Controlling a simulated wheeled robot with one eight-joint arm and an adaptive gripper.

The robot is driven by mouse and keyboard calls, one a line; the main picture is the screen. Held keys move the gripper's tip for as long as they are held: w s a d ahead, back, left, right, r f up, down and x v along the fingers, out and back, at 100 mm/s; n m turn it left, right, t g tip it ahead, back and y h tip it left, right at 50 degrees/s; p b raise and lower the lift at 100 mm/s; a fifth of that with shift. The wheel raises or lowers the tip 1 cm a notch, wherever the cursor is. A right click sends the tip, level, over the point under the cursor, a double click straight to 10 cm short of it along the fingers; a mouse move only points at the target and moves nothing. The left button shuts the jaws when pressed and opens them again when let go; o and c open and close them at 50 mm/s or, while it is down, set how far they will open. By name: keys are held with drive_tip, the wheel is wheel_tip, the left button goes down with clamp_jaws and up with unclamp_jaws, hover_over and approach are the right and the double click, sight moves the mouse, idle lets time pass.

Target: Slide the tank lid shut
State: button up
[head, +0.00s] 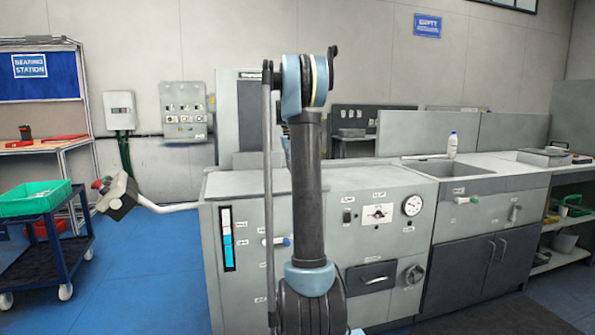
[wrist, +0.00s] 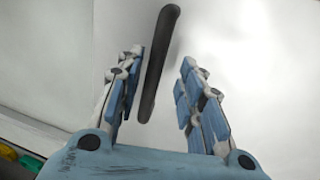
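In the wrist view my gripper (wrist: 163,60) is open. Its two blue-padded fingers stand apart. A dark curved bar handle (wrist: 160,62) shows between them, nearer the left finger; I cannot tell whether it touches. Behind the handle is a plain pale panel (wrist: 250,60), which may be the tank lid. In the head view the grey tank cabinet (head: 225,270) stands in front of me with a flat pale top (head: 245,184). My arm covers the middle of that top, and my gripper and the handle are hidden there. I cannot tell how far the lid is open.
The cabinet front has a level gauge (head: 227,239), a dial (head: 412,205) and a drawer handle (head: 375,281). A sink (head: 447,168) with a white bottle (head: 452,145) is to the right. A blue cart (head: 40,240) with a green bin (head: 36,198) is at left. Blue floor lies between.

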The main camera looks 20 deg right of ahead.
wheel_tip(320, 180, up, 12)
drive_tip(key=a, duration=0.2)
drive_tip(key=shift+a+f, duration=0.15)
idle(0.5)
drive_tip(key=s+a+f, duration=0.3)
drive_tip(key=s, duration=0.6)
drive_tip(key=s+a+f+t+y, duration=0.1)
drive_tip(key=s+a+f, duration=0.2)
drive_tip(key=s, duration=0.6)
drive_tip(key=s+a+f, duration=0.3)
drive_tip(key=s, duration=0.6)
drive_tip(key=s+a+f, duration=0.2)
drive_tip(key=s+f, duration=0.9)
drive_tip(key=s+a+f+t+y, duration=0.1)
drive_tip(key=s+a+f, duration=0.1)
drive_tip(key=s+f, duration=0.9)
drive_tip(key=shift+s+a+f, duration=0.25)
drive_tip(key=shift+a+f, duration=0.15)
drive_tip(key=shift+f, duration=0.15)
